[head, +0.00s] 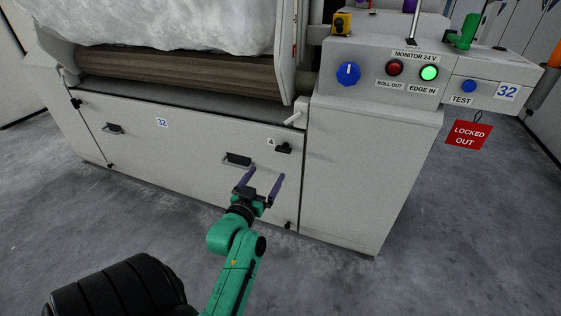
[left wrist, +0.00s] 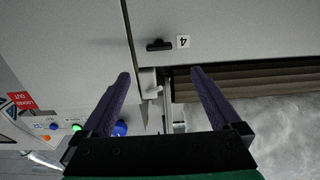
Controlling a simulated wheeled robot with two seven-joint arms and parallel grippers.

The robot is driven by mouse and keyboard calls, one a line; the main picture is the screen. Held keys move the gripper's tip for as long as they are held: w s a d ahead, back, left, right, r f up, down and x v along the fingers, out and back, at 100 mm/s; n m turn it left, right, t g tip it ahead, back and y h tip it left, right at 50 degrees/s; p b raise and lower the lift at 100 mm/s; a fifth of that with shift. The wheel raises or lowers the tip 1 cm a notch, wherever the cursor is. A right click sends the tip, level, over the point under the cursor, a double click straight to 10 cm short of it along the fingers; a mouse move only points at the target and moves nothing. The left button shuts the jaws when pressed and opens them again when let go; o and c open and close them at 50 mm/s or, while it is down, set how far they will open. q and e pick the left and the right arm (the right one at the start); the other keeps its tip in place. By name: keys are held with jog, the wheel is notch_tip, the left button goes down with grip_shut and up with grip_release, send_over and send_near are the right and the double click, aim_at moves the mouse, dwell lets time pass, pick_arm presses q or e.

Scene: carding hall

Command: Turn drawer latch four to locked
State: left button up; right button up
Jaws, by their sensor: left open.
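Drawer latch four (head: 283,148) is a small black turn handle on the pale cabinet front, right beside a white label "4" (head: 270,142). Its bar looks roughly level. In the left wrist view the latch (left wrist: 158,45) shows beyond the fingertips, beside its label, upside down. My left gripper (head: 265,176) has two purple fingers spread apart with nothing between them. It is in front of the panel, below the latch in the head view, and apart from it. My right gripper is in neither view.
A black drawer pull (head: 238,159) is left of the latch. A white lever (head: 294,118) sticks out above it. A control box carries a blue knob (head: 348,73), a red lamp and a lit green lamp. A red "locked out" tag (head: 469,135) hangs at right. Grey floor (head: 440,230) is clear.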

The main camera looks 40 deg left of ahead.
aim_at(282, 150)
pick_arm(q)
jog(key=b+x, duration=0.3)
jog(key=x, duration=0.8)
jog(key=shift+w+a+f, duration=0.1)
jog(key=shift+w+f, duration=0.05)
jog(key=shift+w, duration=0.2)
jog(key=shift+w+a, duration=0.1)
jog(key=shift+w, duration=0.2)
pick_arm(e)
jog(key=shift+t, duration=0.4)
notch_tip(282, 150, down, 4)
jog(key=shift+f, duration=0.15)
pick_arm(q)
jog(key=shift+c, duration=0.3)
